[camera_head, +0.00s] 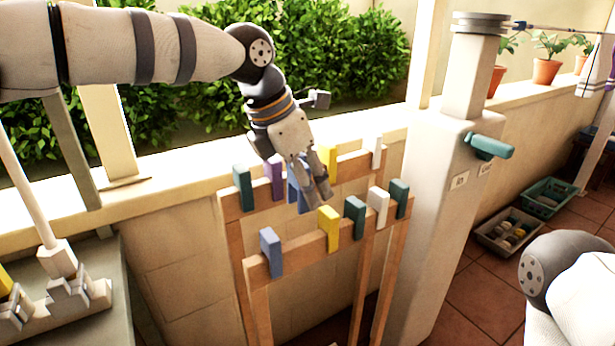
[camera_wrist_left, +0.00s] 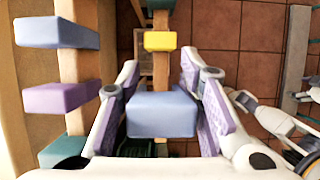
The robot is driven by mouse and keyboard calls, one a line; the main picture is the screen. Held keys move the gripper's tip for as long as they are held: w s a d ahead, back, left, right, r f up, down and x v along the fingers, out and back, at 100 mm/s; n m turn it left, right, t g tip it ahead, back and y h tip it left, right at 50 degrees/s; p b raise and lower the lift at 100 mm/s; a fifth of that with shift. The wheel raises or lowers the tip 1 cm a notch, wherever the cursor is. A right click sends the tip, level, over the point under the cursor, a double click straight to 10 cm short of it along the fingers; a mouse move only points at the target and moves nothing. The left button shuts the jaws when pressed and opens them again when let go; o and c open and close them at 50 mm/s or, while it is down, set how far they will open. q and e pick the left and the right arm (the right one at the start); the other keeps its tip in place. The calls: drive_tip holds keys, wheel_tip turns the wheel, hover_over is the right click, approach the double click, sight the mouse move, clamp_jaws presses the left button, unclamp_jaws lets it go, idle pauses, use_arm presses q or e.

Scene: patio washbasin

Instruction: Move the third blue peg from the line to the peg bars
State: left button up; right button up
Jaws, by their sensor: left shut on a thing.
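My left gripper (camera_head: 318,195) is shut on a blue peg, which shows between the purple-padded fingers in the left wrist view (camera_wrist_left: 160,112). It is at the wooden peg bars, with the held peg over the line of the front bar in the wrist view; I cannot tell whether they touch. On the front bar (camera_head: 300,247) sit a blue peg (camera_head: 271,252), a yellow peg (camera_head: 328,228), teal pegs and a white one. The back bar holds teal, purple (camera_head: 273,178), yellow and white pegs, and another blue peg (camera_wrist_left: 57,32).
A thin line (camera_head: 560,27) runs right from the pale pillar (camera_head: 435,200). A teal tap-like fitting (camera_head: 490,147) juts from the pillar. Crates (camera_head: 508,232) stand on the tiles. A ledge and hedge lie behind the bars.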

sight(308, 238)
use_arm(q)
wheel_tip(308, 238, down, 9)
drive_tip(key=shift+s+f+b, duration=0.15)
drive_tip(key=shift+b, duration=0.95)
drive_tip(key=shift+f, duration=0.9)
use_arm(e)
drive_tip(key=shift+g, duration=0.5)
drive_tip(key=shift+s+f, duration=1.5)
drive_tip(key=shift+s, duration=0.05)
use_arm(q)
drive_tip(key=o, duration=0.9)
drive_tip(key=shift+r, duration=0.1)
wheel_tip(308, 238, up, 8)
drive_tip(key=shift+f+p, duration=0.1)
drive_tip(key=shift+p, duration=0.9)
use_arm(e)
drive_tip(key=shift+w+r+t, duration=0.4)
drive_tip(key=shift+w+r, duration=0.75)
drive_tip(key=shift+r, duration=0.1)
